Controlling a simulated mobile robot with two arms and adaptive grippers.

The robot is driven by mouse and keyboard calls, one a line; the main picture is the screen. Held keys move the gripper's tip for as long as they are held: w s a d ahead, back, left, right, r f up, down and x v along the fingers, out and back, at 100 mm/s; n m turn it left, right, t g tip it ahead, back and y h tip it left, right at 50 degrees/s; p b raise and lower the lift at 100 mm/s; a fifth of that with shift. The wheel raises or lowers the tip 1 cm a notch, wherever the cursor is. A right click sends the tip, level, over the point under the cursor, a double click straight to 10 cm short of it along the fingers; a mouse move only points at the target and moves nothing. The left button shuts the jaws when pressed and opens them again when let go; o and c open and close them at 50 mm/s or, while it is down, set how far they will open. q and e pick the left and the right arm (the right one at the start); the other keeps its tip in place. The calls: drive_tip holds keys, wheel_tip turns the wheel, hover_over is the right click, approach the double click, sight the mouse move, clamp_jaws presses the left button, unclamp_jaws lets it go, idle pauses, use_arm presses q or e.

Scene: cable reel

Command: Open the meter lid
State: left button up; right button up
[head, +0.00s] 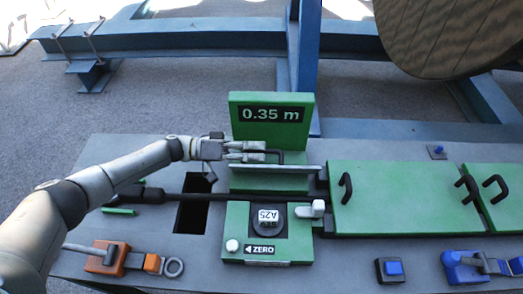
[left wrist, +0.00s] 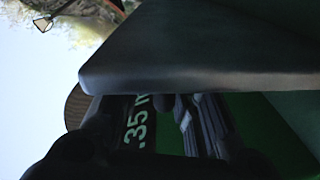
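The green meter has a raised sign (head: 271,114) reading "0.35 m" at its back and a front block (head: 237,221) with a round dial (head: 268,220) and a ZERO label. The meter lid (head: 275,168) seems raised, seen nearly edge-on as a thin grey strip in front of the sign. A black handle (head: 296,152) shows behind that strip. My left gripper (head: 258,151) is at the handle's left end; whether its fingers grip it cannot be told. In the left wrist view a dark slab (left wrist: 200,50), apparently the lid, covers the upper right. My right gripper is not in view.
A dark cable (head: 180,196) runs over a rectangular opening left of the meter. Green covers (head: 390,200) with black handles lie to the right. An orange clamp (head: 107,258) and a blue one (head: 465,265) lie along the front. Blue steel beams (head: 200,36) stand behind.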

use_arm(q)
drive_tip(key=a, duration=1.1)
